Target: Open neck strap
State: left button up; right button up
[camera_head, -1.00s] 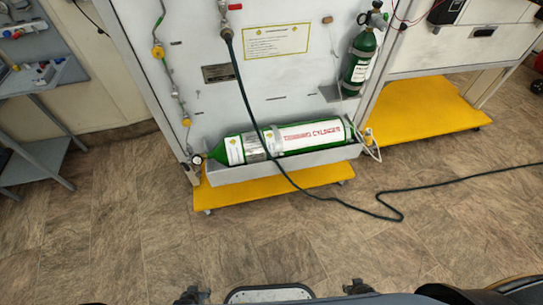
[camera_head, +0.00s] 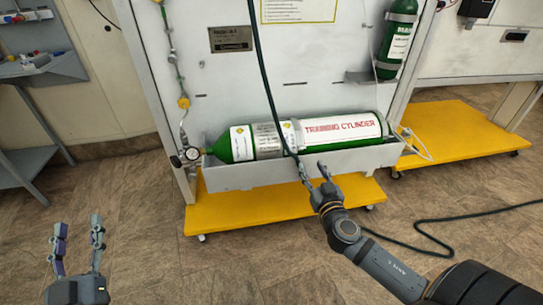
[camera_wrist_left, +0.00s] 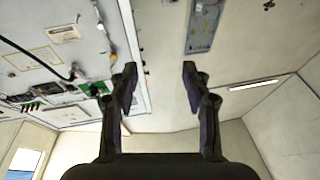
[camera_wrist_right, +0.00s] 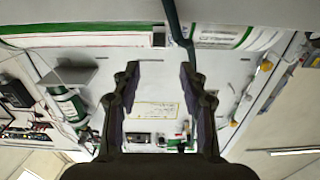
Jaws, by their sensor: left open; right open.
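A green training cylinder (camera_head: 345,126) lies in a grey tray (camera_head: 325,162) at the foot of a white panel, its neck end to the left. Silvery bands wrap it left of the red lettering, one silver band (camera_head: 268,137) near the neck end; I cannot tell which is the neck strap or whether it is fastened. My right gripper (camera_head: 313,172) is open and empty, just in front of the tray and beside the dark hose. In the right wrist view the cylinder (camera_wrist_right: 100,38) spans the top, beyond the open fingers. My left gripper (camera_head: 77,228) is open and empty at lower left, well away from the cylinder.
A dark hose (camera_head: 268,75) hangs in front of the cylinder and runs right over the floor. A gauge (camera_head: 192,153) sits left of the tray. A small green cylinder (camera_head: 398,40) is strapped upper right. Yellow bases (camera_head: 240,208) stick out below.

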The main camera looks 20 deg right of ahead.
aim_at(303, 148)
jog(key=x, duration=1)
jog(key=shift+w+d, duration=0.15)
jog(key=shift+d, duration=0.05)
pick_arm(q)
jog(key=r+t, duration=0.1)
jog(key=r, duration=0.1)
jog(key=s+r+t, duration=0.1)
jog(key=r, duration=0.1)
jog(key=shift+d+r, duration=0.1)
jog(key=shift+r, duration=0.25)
jog(key=shift+b, duration=0.3)
pick_arm(e)
grip_shut()
